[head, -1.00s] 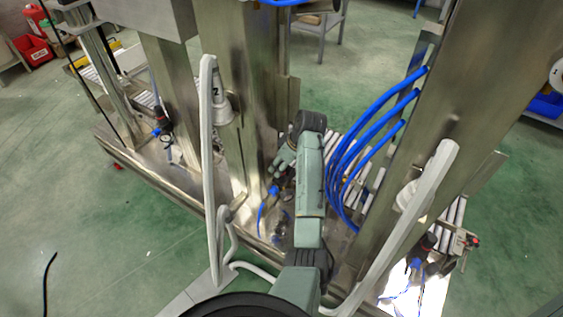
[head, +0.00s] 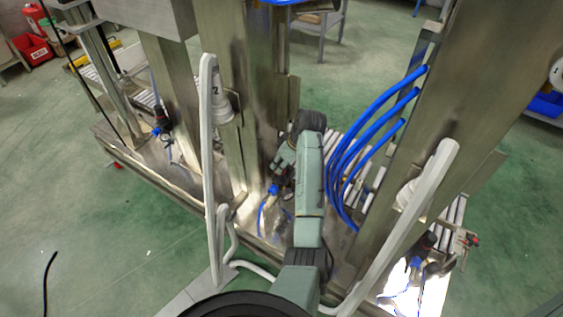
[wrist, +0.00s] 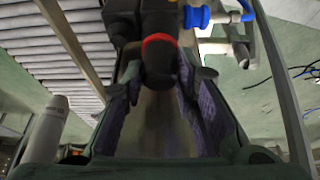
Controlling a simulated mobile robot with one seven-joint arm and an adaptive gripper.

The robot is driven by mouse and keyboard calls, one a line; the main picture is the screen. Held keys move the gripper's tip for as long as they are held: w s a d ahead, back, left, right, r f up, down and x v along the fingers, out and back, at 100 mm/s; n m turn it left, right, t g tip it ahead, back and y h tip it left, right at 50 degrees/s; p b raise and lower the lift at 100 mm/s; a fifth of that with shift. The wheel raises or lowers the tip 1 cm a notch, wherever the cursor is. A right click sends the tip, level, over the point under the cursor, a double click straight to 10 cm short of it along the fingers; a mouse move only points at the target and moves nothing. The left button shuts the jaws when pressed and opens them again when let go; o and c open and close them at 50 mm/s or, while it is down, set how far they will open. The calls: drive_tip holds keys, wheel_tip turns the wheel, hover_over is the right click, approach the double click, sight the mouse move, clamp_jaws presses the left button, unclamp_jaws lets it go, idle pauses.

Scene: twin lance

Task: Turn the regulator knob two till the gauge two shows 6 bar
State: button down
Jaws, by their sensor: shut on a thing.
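A black regulator knob (wrist: 158,58) with a red ring (wrist: 160,39) above it is at the top middle of the wrist view. My gripper (wrist: 158,78) has one finger on each side of this knob and is shut on it. In the head view my gripper (head: 284,160) is low beside the middle steel column, near a blue fitting (head: 273,190). My arm hides most of the regulator there. I cannot make out a gauge face or a reading in either view, nor a number on the knob.
A grey lance (head: 208,150) stands left of my arm, with a holder marked 2 (head: 217,92). Another lance (head: 405,235) leans on the right. Blue hoses (head: 350,165) arch close to the right of my arm. Blue fittings (wrist: 197,17) sit right of the knob.

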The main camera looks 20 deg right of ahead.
drive_tip(key=shift+m, duration=0.7)
drive_tip(key=c, duration=1.3)
unclamp_jaws()
drive_tip(key=shift+r, duration=0.1)
drive_tip(key=v, duration=1.1)
drive_tip(key=shift+s+r, duration=0.35)
drive_tip(key=shift+a, duration=0.1)
